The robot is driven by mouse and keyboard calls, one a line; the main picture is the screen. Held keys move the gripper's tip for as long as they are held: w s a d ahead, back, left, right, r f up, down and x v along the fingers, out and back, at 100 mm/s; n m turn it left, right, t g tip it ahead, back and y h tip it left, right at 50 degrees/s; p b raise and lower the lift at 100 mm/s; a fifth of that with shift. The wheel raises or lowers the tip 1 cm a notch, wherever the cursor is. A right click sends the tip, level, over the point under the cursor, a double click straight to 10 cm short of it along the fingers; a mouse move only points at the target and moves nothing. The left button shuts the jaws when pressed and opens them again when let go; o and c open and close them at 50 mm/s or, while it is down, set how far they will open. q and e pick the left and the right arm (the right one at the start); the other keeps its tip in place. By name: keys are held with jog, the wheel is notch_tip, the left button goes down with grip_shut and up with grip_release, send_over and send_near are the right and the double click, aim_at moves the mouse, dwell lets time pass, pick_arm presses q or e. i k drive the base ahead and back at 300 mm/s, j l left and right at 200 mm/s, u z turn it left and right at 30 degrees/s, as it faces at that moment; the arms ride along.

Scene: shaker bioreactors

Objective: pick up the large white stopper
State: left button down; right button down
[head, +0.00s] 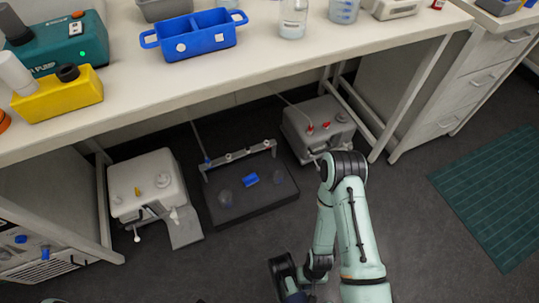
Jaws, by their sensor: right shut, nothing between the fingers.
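A white cylindrical piece (15,74) stands at the far left of the bench, at the yellow block (60,95); it may be the large white stopper, but I cannot tell for sure. A black stopper (67,73) sits in the top of the yellow block. My right gripper (297,296) is low at the bottom edge, mostly cut off, shut and empty. It is below the bench front and far from the white piece. My left gripper is not in view.
The white bench (270,68) holds a teal pump (75,42), a blue two-part tub (198,38) and a glass bottle (293,20). Below are a black shaker platform (250,202) and two pale machines (145,185) (318,125). A green mat (495,195) lies right. Bench front-middle is clear.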

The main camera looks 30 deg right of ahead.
aim_at(113, 198)
jog(key=z, duration=0.6)
jog(key=u, duration=1.35)
